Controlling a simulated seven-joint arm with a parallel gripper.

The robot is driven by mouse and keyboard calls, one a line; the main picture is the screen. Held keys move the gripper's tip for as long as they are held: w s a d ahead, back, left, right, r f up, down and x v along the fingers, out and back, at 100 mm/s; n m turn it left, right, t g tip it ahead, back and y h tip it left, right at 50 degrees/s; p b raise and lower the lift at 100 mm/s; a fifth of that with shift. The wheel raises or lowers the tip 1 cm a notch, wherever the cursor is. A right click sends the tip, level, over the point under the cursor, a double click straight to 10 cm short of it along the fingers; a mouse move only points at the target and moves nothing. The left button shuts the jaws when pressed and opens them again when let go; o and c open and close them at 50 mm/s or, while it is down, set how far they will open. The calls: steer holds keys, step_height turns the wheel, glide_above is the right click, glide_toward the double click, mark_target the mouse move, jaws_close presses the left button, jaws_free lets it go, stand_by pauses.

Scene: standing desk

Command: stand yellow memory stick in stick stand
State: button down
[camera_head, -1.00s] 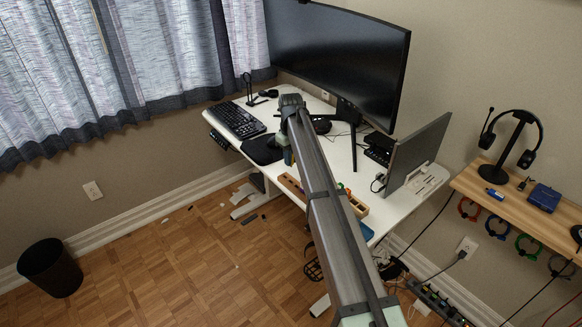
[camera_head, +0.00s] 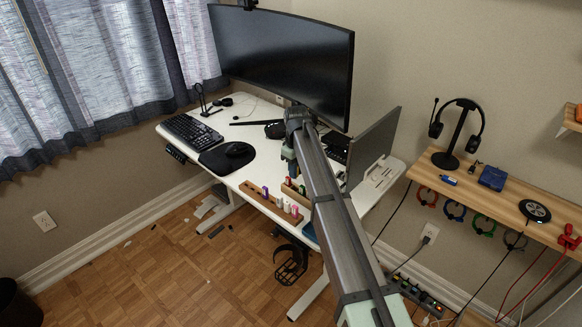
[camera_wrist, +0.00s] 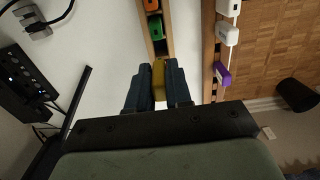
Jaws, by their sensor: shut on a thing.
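My gripper (camera_wrist: 158,90) is shut on the yellow memory stick (camera_wrist: 158,78), which shows between its two dark fingers in the wrist view. In the head view my gripper (camera_head: 289,168) is low over the desk's front part, partly behind my arm; the yellow stick cannot be made out there. The wooden stick stand (camera_head: 258,201) lies along the desk's front edge with several sticks standing in it. In the wrist view the stand (camera_wrist: 208,50) is right of my gripper, with white and purple sticks (camera_wrist: 222,73). I cannot tell how high the held stick is.
A wooden tray (camera_wrist: 167,52) with orange and green sticks (camera_wrist: 155,27) lies just ahead of my fingers in the wrist view. Bare desk lies between tray and stand.

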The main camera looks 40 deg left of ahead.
mark_target(295, 185)
steer(key=shift+f, duration=0.15)
stand_by(0.4)
steer(key=shift+f, duration=2.85)
steer(key=shift+s+f, duration=0.1)
steer(key=shift+f, duration=0.4)
steer(key=shift+d+f, duration=0.1)
steer(key=c, duration=1.2)
jaws_free()
steer(key=shift+o, duration=0.9)
steer(key=shift+r, duration=0.4)
steer(key=shift+o, duration=0.3)
step_height(295, 185, up, 14)
steer(key=shift+r, duration=0.1)
